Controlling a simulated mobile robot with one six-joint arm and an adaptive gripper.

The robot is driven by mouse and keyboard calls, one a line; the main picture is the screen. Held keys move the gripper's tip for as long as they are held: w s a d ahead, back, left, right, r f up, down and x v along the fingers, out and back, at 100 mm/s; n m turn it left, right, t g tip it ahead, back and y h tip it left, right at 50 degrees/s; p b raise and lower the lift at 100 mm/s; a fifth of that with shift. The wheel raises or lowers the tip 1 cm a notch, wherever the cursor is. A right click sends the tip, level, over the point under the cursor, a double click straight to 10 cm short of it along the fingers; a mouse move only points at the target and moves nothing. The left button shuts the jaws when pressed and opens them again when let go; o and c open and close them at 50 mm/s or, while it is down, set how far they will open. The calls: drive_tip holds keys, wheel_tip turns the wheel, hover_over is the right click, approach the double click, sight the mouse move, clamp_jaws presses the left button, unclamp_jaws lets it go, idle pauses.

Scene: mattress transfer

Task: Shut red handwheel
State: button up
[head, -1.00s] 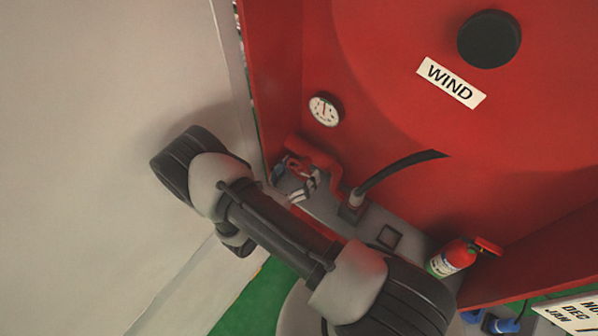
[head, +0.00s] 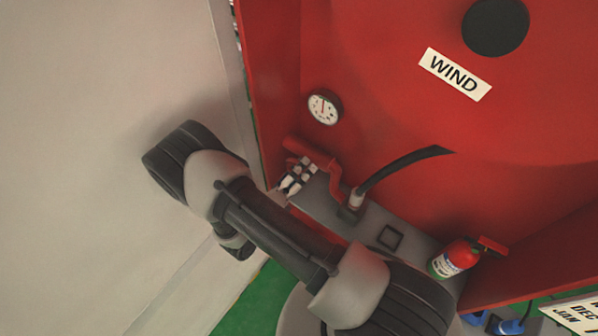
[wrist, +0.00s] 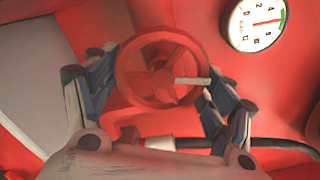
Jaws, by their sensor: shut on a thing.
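The red handwheel (wrist: 163,83) fills the upper middle of the wrist view, with its spoked face towards the camera. My gripper (wrist: 160,72) has one finger at each side of the rim and is shut on it. A short pale bar lies across the wheel's right side. In the head view my gripper (head: 297,177) is at the red pipe (head: 318,155) in the cabinet's lower left corner. There the wheel is mostly or wholly hidden behind the gripper.
A round gauge (head: 324,106) is above the pipe. A black hose (head: 405,168) rises to the right of it. A red extinguisher (head: 455,257) stands further right. The cabinet's left wall (head: 268,85) and a pale panel (head: 100,90) are close beside my arm.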

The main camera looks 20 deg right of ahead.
drive_tip(key=shift+r+n, duration=0.1)
drive_tip(key=shift+n, duration=1.4)
drive_tip(key=o, duration=1)
drive_tip(key=shift+o, duration=0.2)
drive_tip(key=shift+a, duration=0.1)
drive_tip(key=v, duration=1.2)
